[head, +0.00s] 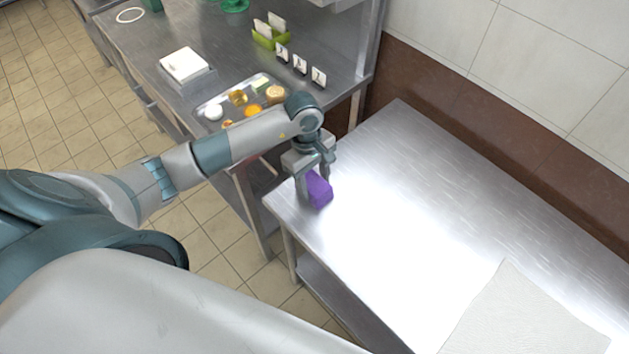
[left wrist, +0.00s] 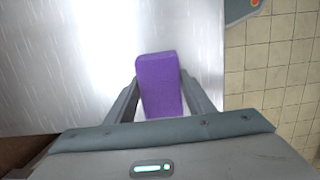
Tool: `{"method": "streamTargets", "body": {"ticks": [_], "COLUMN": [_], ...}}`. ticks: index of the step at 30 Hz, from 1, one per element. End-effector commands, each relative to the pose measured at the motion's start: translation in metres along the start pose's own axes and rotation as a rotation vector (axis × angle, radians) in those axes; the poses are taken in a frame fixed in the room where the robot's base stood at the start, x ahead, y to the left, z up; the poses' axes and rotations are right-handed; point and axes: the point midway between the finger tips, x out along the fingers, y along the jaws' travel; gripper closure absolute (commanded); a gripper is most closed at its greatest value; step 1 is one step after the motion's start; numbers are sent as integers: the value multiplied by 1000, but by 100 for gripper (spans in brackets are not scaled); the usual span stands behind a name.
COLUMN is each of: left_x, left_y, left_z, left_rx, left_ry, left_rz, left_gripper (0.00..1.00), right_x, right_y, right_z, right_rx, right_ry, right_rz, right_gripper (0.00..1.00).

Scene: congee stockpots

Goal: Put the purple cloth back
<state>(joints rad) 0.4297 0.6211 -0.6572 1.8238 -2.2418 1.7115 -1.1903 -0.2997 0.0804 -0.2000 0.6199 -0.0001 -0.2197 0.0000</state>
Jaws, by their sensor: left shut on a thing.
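The purple cloth (head: 319,190) is a small folded block at the left corner of the steel table (head: 390,225). My left gripper (head: 315,187) is shut on it, with a finger on either side. In the left wrist view the cloth (left wrist: 159,85) sits between the two fingers (left wrist: 160,95), above the table's surface near its edge. I cannot tell whether the cloth touches the table. My right gripper is not in view.
A pale cloth or mat (head: 525,315) lies at the table's near right. The table's middle is clear.

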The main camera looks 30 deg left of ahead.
Motion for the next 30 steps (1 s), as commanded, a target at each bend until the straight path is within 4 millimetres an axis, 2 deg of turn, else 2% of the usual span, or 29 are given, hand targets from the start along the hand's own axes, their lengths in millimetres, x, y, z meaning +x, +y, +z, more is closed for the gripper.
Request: {"method": "streamTargets", "body": {"ticks": [11,12,14,28,30], "left_x": [4,3,2,-2,-4], "left_y": [1,1,0,0,2], "left_z": [-1,-1,-1,0,-1], "left_rx": [0,0,0,0,1], "left_ry": [1,1,1,0,2], "left_rz": [2,2,2,1,4], "left_gripper": [76,47,33,33,33], "right_x": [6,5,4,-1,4], "right_y": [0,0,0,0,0], "right_z": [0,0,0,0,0], "right_rx": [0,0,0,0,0], "right_ry": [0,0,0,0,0], "right_rz": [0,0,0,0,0], "right_gripper": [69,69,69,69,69]}}
